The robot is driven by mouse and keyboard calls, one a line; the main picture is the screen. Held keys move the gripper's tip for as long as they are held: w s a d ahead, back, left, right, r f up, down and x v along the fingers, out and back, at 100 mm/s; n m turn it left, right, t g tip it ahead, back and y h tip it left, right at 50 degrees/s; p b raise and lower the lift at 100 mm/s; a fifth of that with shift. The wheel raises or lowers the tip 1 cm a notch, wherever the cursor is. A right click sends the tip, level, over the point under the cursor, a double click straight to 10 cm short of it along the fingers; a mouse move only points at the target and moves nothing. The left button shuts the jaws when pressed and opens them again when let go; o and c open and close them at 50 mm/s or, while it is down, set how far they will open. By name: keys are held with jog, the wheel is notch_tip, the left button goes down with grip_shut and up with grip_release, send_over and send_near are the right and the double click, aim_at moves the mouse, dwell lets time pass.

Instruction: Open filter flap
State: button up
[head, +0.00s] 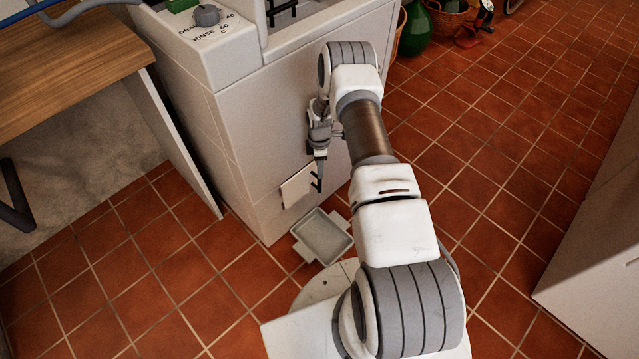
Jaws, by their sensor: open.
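The filter flap (296,188) is a small cream panel low on the front of a white appliance (262,130). From this angle I cannot tell whether it is closed or slightly ajar. My gripper (318,180) points down beside the flap's right edge. It is open, and its dark fingertips overlap that edge in the picture. I cannot tell whether they touch the flap. My wrist and arm hide part of the appliance front.
A shallow grey tray (323,236) lies on the red tiled floor below the flap. A wooden table (70,60) stands at the left. A white cabinet (600,250) is at the right. A green jar (414,30) and baskets stand at the back. Tiles between are clear.

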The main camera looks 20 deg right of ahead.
jog(key=b, duration=0.3)
send_over(319, 192)
jog(key=f, duration=0.8)
jog(key=shift+w+d+f, duration=0.2)
jog(key=shift+w+f, duration=0.1)
jog(key=shift+f, duration=0.05)
grip_shut()
dwell(0.6)
